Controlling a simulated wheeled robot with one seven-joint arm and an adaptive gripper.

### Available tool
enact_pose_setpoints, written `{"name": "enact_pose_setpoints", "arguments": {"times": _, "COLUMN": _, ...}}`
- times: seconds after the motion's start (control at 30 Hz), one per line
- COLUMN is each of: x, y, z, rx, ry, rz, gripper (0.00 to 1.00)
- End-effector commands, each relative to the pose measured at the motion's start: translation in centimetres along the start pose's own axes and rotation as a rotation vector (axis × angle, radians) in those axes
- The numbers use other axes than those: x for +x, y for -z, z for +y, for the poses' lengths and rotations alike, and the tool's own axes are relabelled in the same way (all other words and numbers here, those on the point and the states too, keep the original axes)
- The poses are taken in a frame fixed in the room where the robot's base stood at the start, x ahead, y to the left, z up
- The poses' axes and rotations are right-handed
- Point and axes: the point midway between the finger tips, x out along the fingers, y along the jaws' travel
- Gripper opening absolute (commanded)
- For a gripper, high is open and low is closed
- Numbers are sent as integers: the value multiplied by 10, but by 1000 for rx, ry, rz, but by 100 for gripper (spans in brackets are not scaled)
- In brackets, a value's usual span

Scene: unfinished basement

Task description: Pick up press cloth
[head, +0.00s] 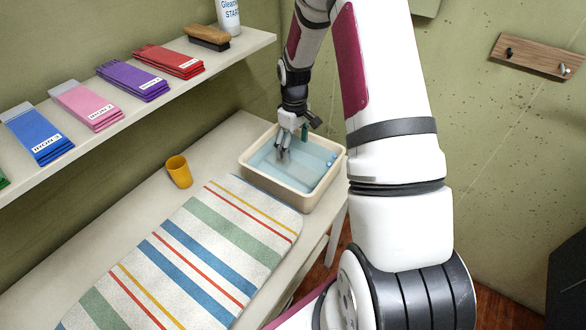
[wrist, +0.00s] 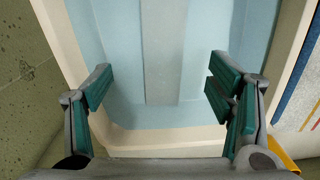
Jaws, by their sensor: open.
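My gripper (head: 282,152) is open and points down into a cream basin (head: 311,205) of pale blue water on the white table. In the wrist view the two teal-padded fingers of my gripper (wrist: 160,82) stand wide apart over the basin (wrist: 135,140). A flat grey-blue strip (wrist: 165,50) lies in the basin between the fingers, running away from me. It may be the press cloth; I cannot tell for sure. Nothing is between the finger pads that I can see touching them.
A striped ironing pad (head: 200,250) lies on the table (head: 90,235) in front of the basin. The shelf (head: 215,60) above holds folded cloth stacks, a brush (head: 207,37) and a white bottle (head: 228,16). Walls are close behind.

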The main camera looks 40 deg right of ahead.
Motion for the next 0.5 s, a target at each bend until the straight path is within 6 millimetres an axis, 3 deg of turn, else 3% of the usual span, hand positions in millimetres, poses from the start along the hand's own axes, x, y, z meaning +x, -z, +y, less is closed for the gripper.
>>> {"name": "enact_pose_setpoints", "arguments": {"times": 0.1, "x": 17, "y": 0, "z": 0, "rx": 0, "ry": 1, "rz": -1, "gripper": 75}}
{"name": "enact_pose_setpoints", "arguments": {"times": 0.37, "x": 34, "y": 0, "z": -2, "rx": 0, "ry": 1, "rz": 0, "gripper": 75}}
{"name": "enact_pose_setpoints", "arguments": {"times": 0.5, "x": 52, "y": 0, "z": -5, "rx": -1, "ry": 2, "rz": -2, "gripper": 75}}
